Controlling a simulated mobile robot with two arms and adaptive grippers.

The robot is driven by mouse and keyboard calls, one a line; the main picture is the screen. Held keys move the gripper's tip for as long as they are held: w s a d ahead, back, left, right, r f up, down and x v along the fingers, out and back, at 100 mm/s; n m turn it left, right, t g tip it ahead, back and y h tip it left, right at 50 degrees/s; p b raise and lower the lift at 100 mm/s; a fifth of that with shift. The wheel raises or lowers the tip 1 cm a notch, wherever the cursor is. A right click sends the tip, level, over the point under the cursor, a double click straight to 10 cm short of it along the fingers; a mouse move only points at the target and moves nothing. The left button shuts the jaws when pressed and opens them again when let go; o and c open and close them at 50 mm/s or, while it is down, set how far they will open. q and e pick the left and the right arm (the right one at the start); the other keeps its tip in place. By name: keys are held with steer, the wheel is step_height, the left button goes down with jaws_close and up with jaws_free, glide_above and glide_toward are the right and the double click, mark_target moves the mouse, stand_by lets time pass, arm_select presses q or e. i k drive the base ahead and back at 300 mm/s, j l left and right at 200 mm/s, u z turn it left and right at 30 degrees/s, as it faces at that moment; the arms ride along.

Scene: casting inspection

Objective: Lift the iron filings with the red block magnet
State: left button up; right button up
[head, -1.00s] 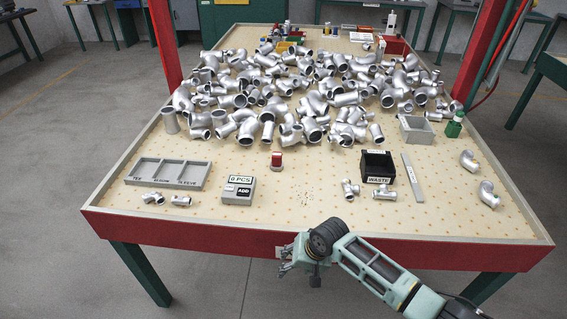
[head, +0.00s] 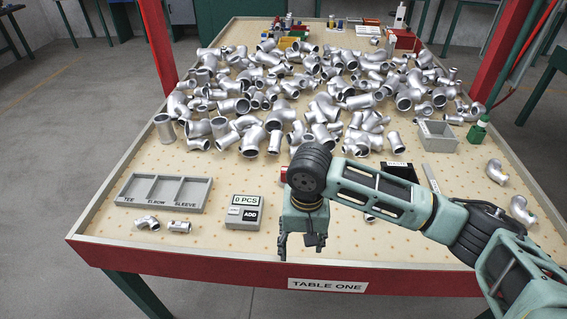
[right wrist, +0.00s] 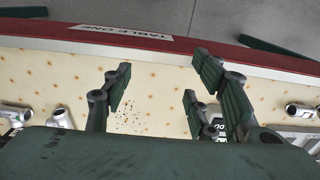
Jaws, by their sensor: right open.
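The red block magnet (head: 284,174) stands on the table. In the head view only a red sliver of it shows at the left edge of my right arm. The iron filings (right wrist: 130,117) are small dark specks on the dotted table top, near the left finger in the right wrist view. In the head view my arm hides them. My right gripper (head: 302,242) points down over the front part of the table, open and empty. My left gripper is in neither view.
A grey counter box (head: 243,212) stands left of my gripper, beside a three-compartment tray (head: 164,207). The black waste bin (head: 397,177) is partly behind my arm. Many silvery pipe fittings (head: 250,135) cover the table's middle. Some bare table lies around the counter.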

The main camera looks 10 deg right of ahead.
mark_target(282, 180)
steer(key=i, duration=1)
